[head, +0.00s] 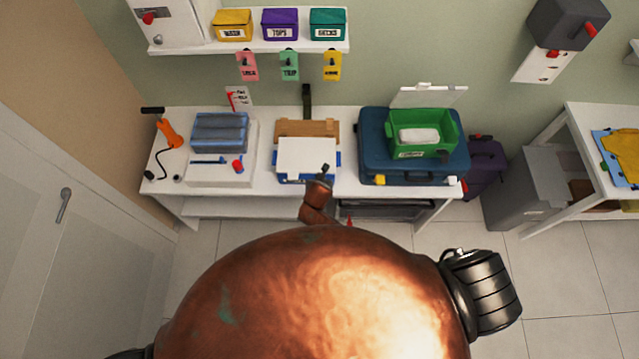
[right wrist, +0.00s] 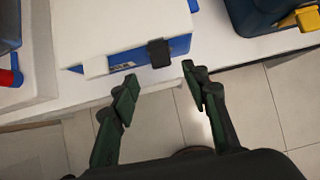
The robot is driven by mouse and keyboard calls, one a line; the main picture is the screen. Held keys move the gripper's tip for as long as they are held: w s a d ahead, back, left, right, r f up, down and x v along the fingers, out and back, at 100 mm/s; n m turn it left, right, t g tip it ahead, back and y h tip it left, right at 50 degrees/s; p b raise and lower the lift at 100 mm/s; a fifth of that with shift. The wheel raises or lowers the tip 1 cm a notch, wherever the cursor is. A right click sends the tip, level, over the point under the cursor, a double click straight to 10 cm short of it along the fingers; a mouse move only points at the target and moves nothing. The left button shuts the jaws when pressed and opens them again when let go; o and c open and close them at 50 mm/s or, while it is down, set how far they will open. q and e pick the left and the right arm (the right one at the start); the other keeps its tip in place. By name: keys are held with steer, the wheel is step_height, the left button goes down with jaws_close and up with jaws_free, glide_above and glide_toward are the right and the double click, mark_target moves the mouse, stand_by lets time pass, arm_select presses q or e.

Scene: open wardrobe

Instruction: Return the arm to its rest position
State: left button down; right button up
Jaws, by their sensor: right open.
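My right gripper (right wrist: 158,80) is open and empty in the right wrist view, its two dark green fingers spread apart. Between and beyond the fingertips is the front edge of a blue box with a white lid (right wrist: 115,30). A black latch (right wrist: 159,53) on that edge lies just past the fingertips; I see no contact. In the head view the same box (head: 306,158) stands mid-table, and a copper part of my arm reaches its front edge. My large copper body hides the lower middle of the head view. My left gripper is not in view.
On the white table (head: 262,140) stand a blue-grey case (head: 220,133) at left and a dark blue suitcase (head: 375,160) with a green bin (head: 445,125) at right. A grey bin (head: 535,185) stands right of the table. A shelf (head: 270,45) is above. Tiled floor shows in front.

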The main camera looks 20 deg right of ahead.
steer(key=shift+v, duration=0.75)
steer(key=s+d+f+m+g+b, duration=0.1)
steer(key=s+d+f+m+b, duration=0.3)
steer(key=s+f, duration=0.55)
steer(key=s+d+f+m+g+y+b, duration=0.1)
steer(key=s+d+f+m+b, duration=0.35)
steer(key=f, duration=0.95)
steer(key=s+d+f+m+g+b, duration=0.2)
steer(key=s+f+m+b, duration=0.45)
steer(key=f, duration=0.55)
steer(key=s+d+f+m+b, duration=0.2)
steer(key=s+f+m, duration=0.3)
steer(key=s, duration=0.5)
steer(key=s+d+f+m+g+b, duration=0.1)
steer(key=s+d+f+m+b, duration=0.2)
steer(key=s+f, duration=0.5)
steer(key=s+d+f+m+b, duration=0.2)
steer(key=s+f+m+b, duration=0.2)
steer(key=s, duration=0.9)
step_height(320, 180, down, 3)
steer(key=m, duration=0.4)
steer(key=shift+s+d+f+g+y, duration=0.15)
steer(key=shift+s+d+g+y, duration=0.15)
steer(key=shift+y, duration=0.1)
